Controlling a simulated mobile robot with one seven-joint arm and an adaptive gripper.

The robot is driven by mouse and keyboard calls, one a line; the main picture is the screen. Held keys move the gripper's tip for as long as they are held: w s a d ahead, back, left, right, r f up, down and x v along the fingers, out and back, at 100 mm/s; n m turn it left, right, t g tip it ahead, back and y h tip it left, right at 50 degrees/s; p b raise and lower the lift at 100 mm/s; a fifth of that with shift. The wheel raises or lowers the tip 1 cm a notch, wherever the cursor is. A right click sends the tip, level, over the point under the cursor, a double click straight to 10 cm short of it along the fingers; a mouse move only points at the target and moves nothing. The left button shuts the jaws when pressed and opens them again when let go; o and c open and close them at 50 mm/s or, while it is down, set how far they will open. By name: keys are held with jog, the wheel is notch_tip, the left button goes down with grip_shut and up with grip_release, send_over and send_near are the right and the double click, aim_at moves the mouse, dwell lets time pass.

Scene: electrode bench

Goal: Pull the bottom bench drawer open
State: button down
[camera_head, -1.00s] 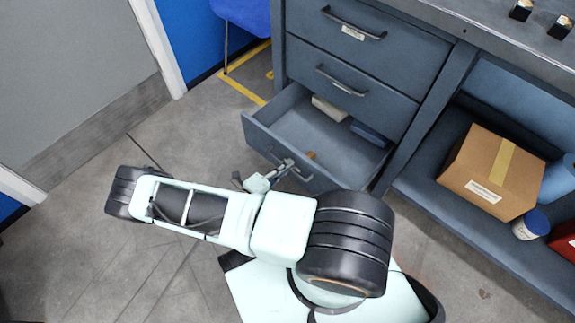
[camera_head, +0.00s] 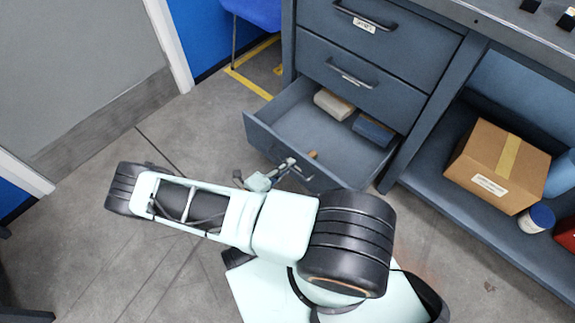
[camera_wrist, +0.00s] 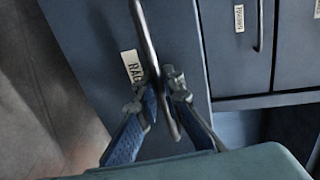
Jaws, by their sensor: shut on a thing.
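The bottom bench drawer (camera_head: 262,135) stands pulled well out of the grey bench. Inside it I see a pale block (camera_head: 334,104), a blue block (camera_head: 373,130) and a small brown thing near the front. My gripper (camera_head: 291,166) is at the drawer's front face. In the wrist view my gripper (camera_wrist: 162,100) has one finger on each side of the dark bar handle (camera_wrist: 149,40) and is shut on it. A label starting "RAG" (camera_wrist: 132,67) shows beside the handle, partly hidden.
Two shut drawers, the middle one (camera_head: 385,95) and the top one (camera_head: 425,42), are above. A cardboard box (camera_head: 480,165) and a white jar with a blue lid (camera_head: 536,218) stand on the open shelf at right. Clear floor (camera_head: 90,240) lies at left.

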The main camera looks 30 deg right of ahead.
jog(key=c, duration=2.3)
grip_release()
jog(key=shift+c, duration=0.2)
jog(key=v, duration=1.2)
jog(key=shift+f, duration=0.1)
